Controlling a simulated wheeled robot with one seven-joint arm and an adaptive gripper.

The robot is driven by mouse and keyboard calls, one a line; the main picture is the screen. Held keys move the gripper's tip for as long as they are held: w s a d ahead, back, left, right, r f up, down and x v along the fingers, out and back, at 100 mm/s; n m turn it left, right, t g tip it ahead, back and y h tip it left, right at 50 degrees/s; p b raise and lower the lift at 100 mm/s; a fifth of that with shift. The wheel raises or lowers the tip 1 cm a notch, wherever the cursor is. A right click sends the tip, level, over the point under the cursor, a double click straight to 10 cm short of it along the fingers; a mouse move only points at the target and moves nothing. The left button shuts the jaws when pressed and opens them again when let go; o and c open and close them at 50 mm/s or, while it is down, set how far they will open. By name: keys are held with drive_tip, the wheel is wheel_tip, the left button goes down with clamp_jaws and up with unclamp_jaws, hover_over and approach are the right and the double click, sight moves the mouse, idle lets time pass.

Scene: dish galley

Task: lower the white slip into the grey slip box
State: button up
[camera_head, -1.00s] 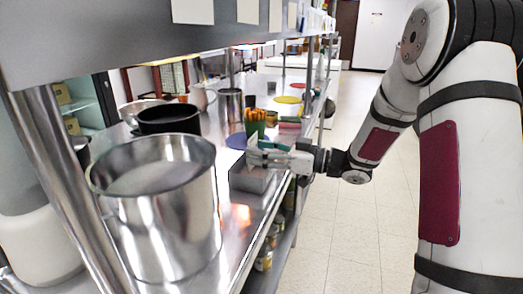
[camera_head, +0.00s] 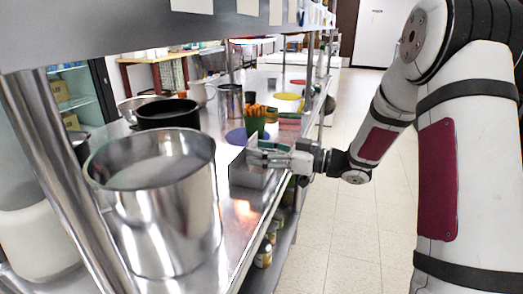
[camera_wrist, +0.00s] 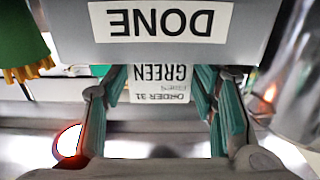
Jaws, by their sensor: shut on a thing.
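The grey slip box (camera_head: 247,176) stands on the steel counter near its front edge. In the wrist view its wall (camera_wrist: 70,30) carries a white label reading DONE, upside down. My gripper (camera_head: 268,155) is at the box's top, with its green-padded fingers (camera_wrist: 160,105) shut on the white slip (camera_wrist: 160,84). The slip shows GREEN and ORDER 31, upside down. Its far part is hidden behind the labelled wall; I cannot tell how deep it reaches. In the head view the slip is small and partly covered by the fingers.
A large steel pot (camera_head: 160,205) stands nearer on the counter. A green cup of orange sticks (camera_head: 254,124) and a blue plate (camera_head: 236,136) are just behind the box. A dark pot (camera_head: 168,114) is at the left. A steel shelf hangs above; the aisle at right is clear.

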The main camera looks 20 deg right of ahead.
drive_tip(key=shift+f, duration=0.45)
idle(0.4)
drive_tip(key=o, duration=0.7)
drive_tip(key=shift+o, duration=0.2)
drive_tip(key=shift+d, duration=0.1)
